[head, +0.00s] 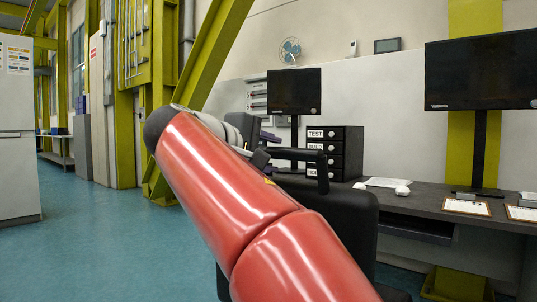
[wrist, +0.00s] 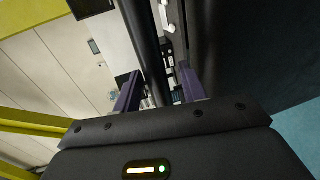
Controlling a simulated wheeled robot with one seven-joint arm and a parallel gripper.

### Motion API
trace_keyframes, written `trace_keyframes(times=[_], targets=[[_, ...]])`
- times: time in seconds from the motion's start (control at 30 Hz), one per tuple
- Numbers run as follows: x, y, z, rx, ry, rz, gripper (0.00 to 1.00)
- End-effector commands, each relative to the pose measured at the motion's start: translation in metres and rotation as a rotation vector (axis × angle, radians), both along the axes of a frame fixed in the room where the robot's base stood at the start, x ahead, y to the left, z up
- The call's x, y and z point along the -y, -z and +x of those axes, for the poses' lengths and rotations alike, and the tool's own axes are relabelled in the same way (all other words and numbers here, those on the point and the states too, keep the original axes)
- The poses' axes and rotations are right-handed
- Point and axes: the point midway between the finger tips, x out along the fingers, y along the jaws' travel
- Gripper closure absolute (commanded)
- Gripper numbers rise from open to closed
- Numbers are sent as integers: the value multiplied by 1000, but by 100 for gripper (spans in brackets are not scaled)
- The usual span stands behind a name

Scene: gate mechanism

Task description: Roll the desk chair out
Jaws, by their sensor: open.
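The black desk chair (head: 345,222) stands at the desk in the head view, its backrest partly hidden by my red arm. Its black armrest (head: 300,154) shows above and beside the backrest. My gripper (head: 268,138) is at the left end of this armrest, mostly hidden behind my arm's end. In the wrist view my gripper (wrist: 160,82) has its two purple fingers apart. A dark bar (wrist: 146,50), apparently the armrest, runs between the fingers. I cannot tell whether either finger touches it. A large dark chair part (wrist: 250,45) fills the right side.
The grey desk (head: 420,200) holds a black drawer unit (head: 345,150), two monitors (head: 294,91) (head: 480,72), a mouse (head: 403,190) and clipboards (head: 467,207). A slanted yellow-green beam (head: 212,55) rises behind my arm. Blue-green floor (head: 95,240) is clear at the left.

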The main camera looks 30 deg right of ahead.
Motion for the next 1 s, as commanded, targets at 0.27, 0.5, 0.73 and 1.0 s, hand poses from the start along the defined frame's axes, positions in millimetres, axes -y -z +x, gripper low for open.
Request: trace_keyframes(times=[0.27,0.5,0.73,1.0], targets=[[-18,-5,-7,1,-4,-1,58],[-55,-13,-22,0,-4,0,58],[-71,-16,-29,1,-3,0,58],[-72,-15,-30,0,-2,0,58]])
